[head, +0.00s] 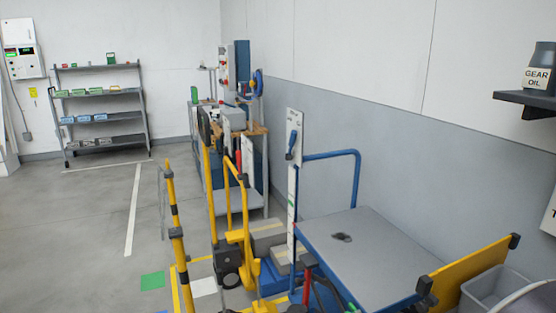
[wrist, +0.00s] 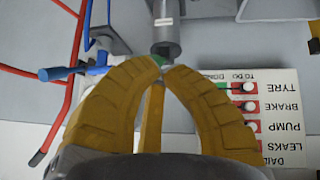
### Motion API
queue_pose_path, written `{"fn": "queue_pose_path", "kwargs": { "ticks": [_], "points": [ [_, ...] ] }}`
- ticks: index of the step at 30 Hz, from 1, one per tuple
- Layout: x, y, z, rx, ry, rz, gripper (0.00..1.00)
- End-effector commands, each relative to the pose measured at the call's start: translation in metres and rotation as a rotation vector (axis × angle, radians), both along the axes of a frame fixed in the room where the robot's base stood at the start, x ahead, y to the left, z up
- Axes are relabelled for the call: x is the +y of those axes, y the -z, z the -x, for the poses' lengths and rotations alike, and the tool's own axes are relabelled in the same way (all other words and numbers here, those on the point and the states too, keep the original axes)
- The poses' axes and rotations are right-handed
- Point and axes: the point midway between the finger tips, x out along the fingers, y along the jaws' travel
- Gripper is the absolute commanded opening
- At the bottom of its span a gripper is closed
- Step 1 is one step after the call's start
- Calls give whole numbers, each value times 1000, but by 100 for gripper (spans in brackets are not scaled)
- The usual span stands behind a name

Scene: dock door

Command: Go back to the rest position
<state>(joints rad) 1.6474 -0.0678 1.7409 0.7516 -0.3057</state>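My gripper (wrist: 163,67) shows in the wrist view as two curved yellow fingers. Their tips come together at the top middle, and I see nothing clearly held between them. A small green patch shows right at the tips; I cannot tell what it belongs to. A white checklist board (wrist: 270,120) with red slots and white knobs is right of the fingers, its words TYRE, BRAKE, PUMP and LEAKS upside down. The TYRE row shows green beside its knob. A grey cylinder (wrist: 166,30) is just beyond the tips. In the head view I cannot make out my gripper.
The head view shows a blue-framed cart (head: 375,258), a yellow post (head: 175,235), a cluttered bench (head: 250,130) and a shelf rack (head: 100,92). Gear oil (head: 540,68) stands on a wall shelf. The floor at left is open. In the wrist view, a blue lever (wrist: 75,70) and red rails (wrist: 70,85) are left.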

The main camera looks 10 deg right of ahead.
Motion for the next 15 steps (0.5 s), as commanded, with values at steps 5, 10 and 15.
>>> {"fn": "queue_pose_path", "kwargs": {
  "ticks": [5,10,15],
  "points": [
    [4,4,0,-60,69,-20,0],
    [34,53,-3,-123,151,-166,0],
    [74,94,-6,-152,204,-295,0]
  ]
}}
